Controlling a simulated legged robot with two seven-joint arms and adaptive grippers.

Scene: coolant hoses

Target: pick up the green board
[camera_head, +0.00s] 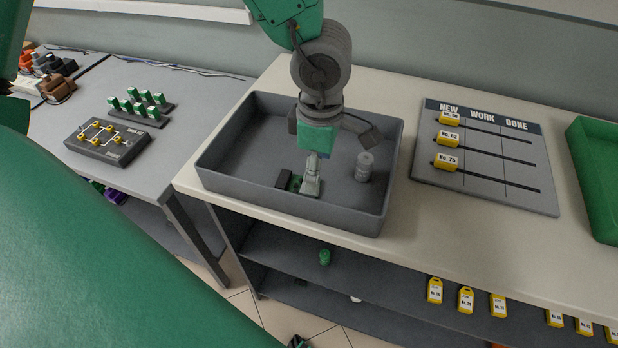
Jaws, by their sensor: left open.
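The green board (295,184) lies on the floor of the grey tray (388,190), near its front side. Only a small green part with a dark block shows; a light grey piece stands over its right side and hides the rest. My left gripper (317,157) points down into the tray, just above and behind the board. It is open, with nothing seen held in it. Whether its fingers touch the board or the light grey piece cannot be told. My right gripper is not in view.
A grey cylinder (364,167) stands in the tray, right of the gripper. A NEW/WORK/DONE panel (510,175) with yellow tags lies to the right, then a green bin (590,185). Left is a grey table (195,100) with a small panel (106,141). Yellow tags hang below the bench top.

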